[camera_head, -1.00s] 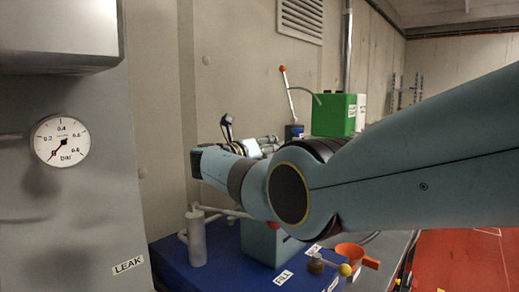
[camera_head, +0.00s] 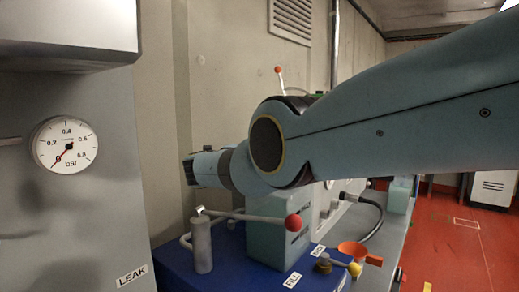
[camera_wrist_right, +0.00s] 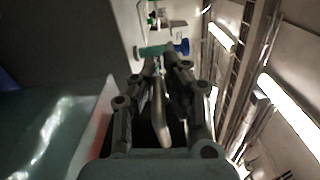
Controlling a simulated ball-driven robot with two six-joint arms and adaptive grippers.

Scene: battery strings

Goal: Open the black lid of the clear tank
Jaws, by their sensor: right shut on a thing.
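I cannot make out the clear tank for certain in either view. In the right wrist view, my right gripper (camera_wrist_right: 164,68) is shut on a slim pale piece (camera_wrist_right: 160,108) that shows between its fingers. I cannot tell whether this piece belongs to the black lid. A glossy, see-through greenish surface (camera_wrist_right: 45,130) lies at the lower left there, with a broad dark surface (camera_wrist_right: 60,40) above it. My left gripper is not in view.
A grey cabinet with a gauge (camera_head: 66,145) stands left.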

